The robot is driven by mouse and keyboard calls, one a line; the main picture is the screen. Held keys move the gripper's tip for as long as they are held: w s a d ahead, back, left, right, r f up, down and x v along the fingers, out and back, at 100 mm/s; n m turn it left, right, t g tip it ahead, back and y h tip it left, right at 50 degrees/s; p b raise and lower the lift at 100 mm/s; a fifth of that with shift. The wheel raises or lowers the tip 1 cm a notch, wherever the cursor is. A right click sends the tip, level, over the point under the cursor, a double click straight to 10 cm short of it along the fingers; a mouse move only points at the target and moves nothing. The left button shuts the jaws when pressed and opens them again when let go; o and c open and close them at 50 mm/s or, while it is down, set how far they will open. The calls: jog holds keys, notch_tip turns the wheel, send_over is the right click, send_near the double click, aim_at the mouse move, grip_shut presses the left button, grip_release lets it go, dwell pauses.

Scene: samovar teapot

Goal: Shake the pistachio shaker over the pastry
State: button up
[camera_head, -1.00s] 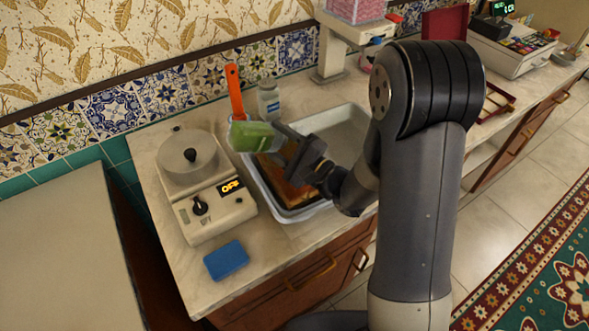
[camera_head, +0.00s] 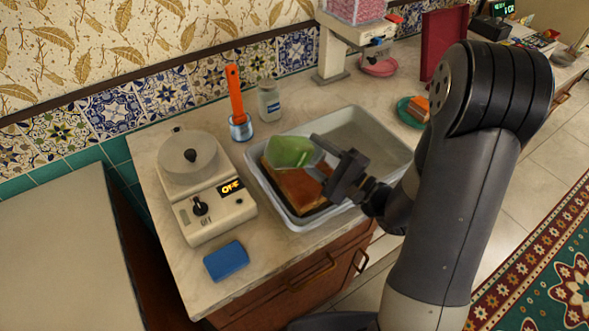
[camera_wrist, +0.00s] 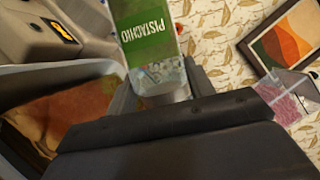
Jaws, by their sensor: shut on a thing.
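The pistachio shaker, clear with green contents (camera_head: 290,152), is held tilted by my gripper (camera_head: 318,158) above the pastry. Its green label reading PISTACHIO (camera_wrist: 150,47) shows in the wrist view, where my gripper (camera_wrist: 165,98) is shut on the shaker. The pastry (camera_head: 300,189) is a browned slab at the left of a grey-white tray (camera_head: 377,137). The shaker and gripper cover part of the pastry. The pastry's reddish-brown surface also shows at the left in the wrist view (camera_wrist: 70,105).
A hot plate with a display (camera_head: 208,200) stands left of the tray, a blue sponge (camera_head: 226,261) in front of it. A teal plate (camera_head: 404,112) lies right.

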aim_at(287, 167)
jog(key=shift+s, duration=0.1)
jog(key=shift+s+a, duration=0.55)
jog(key=shift+a, duration=0.4)
jog(key=shift+s+a, duration=0.55)
jog(key=shift+a, duration=0.45)
jog(key=shift+s+a, duration=0.55)
jog(key=shift+a, duration=0.4)
jog(key=w, duration=0.4)
jog(key=w+p, duration=0.1)
jog(key=w, duration=0.3)
jog(key=w+d, duration=0.1)
jog(key=w, duration=0.3)
jog(key=shift+p, duration=0.35)
